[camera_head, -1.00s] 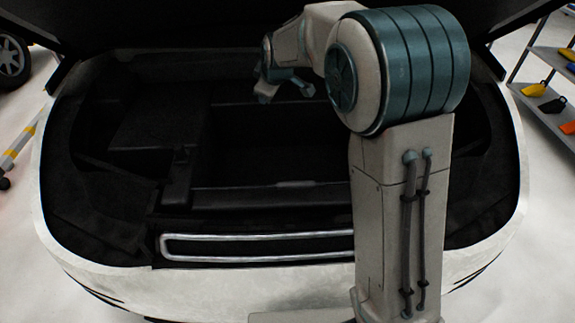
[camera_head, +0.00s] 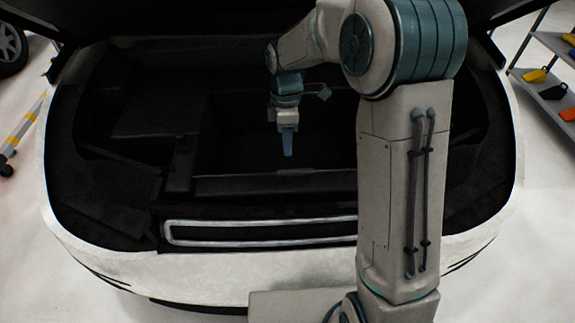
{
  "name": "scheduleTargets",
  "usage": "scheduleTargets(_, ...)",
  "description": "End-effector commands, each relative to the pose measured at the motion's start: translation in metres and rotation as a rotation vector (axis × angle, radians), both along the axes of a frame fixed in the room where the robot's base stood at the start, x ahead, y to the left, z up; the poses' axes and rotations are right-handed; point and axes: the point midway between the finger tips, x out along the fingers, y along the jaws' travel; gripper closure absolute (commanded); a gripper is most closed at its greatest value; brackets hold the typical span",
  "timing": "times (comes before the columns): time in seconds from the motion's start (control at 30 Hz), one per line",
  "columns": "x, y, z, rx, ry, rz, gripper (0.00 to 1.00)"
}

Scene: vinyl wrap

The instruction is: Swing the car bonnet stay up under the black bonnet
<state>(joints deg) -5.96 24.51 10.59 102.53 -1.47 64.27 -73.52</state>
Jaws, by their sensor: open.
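The black bonnet (camera_head: 190,18) is raised and its underside spans the top of the view.
The white car body (camera_head: 200,275) curves round the open bay (camera_head: 150,130). A shelf with coloured items (camera_head: 552,92) stands at the right. A yellow-and-white striped bar (camera_head: 28,120) and a wheel (camera_head: 10,48) are at the left.

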Motion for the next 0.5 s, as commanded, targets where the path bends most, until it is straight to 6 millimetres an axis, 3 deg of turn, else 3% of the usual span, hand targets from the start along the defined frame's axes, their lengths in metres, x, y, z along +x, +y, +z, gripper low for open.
scheduleTargets(0.2, -0.010, -0.001, -0.047, -0.001, 0.004, -0.001, 0.59)
scheduleTargets(0.5, -0.016, 0.000, -0.082, 0.000, -0.001, -0.001, 0.59)
